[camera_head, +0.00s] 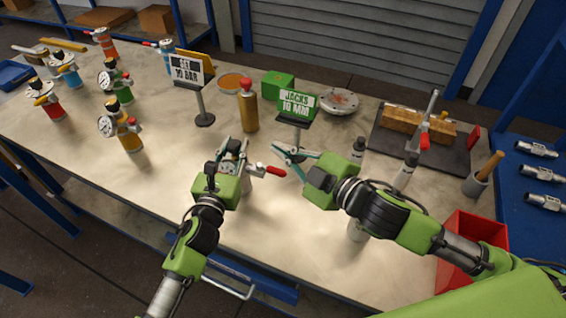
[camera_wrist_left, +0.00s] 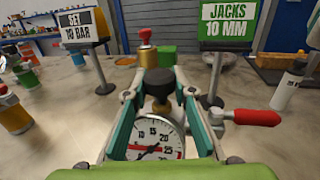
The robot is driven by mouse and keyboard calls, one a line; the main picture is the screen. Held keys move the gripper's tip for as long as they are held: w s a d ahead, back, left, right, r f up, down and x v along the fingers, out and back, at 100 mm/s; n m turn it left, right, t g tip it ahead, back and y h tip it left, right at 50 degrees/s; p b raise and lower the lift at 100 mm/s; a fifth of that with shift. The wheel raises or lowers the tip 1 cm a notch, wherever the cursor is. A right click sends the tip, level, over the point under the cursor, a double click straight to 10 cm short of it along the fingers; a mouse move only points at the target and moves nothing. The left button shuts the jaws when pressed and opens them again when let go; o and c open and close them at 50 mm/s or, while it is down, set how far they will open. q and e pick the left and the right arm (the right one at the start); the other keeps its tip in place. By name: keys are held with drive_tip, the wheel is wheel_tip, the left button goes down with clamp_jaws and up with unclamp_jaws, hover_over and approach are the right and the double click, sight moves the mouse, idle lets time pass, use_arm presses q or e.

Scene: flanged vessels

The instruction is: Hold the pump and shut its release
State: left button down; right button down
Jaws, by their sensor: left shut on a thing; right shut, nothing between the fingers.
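The pump (camera_wrist_left: 157,138) stands between my left gripper's fingers in the left wrist view, its white dial gauge facing the camera and a black knob above. My left gripper (camera_head: 233,150) is shut on it near the table's middle; the gripper hides most of the pump body in the head view. The release, a red-handled lever (camera_head: 277,172), sticks out to the right of the pump and also shows in the left wrist view (camera_wrist_left: 253,117). My right gripper (camera_head: 277,152) is shut and empty, its fingertips just above and behind the red handle; contact is unclear.
Several similar gauge-topped pumps (camera_head: 126,128) stand at the left. A gold bottle (camera_head: 248,110), a "SET 10 BAR" sign (camera_head: 188,70) and a "JACKS 10 MM" sign (camera_head: 298,103) stand behind. A red bin (camera_head: 473,232) is at the right. The table's front-left area is clear.

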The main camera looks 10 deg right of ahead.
drive_tip(key=shift+r, duration=0.65)
idle(1.0)
use_arm(q)
drive_tip(key=c, duration=1.6)
unclamp_jaws()
drive_tip(key=shift+s, duration=0.1)
drive_tip(key=v, duration=1.2)
drive_tip(key=shift+f, duration=0.1)
use_arm(e)
drive_tip(key=shift+s+f, duration=0.1)
drive_tip(key=shift+s, duration=0.05)
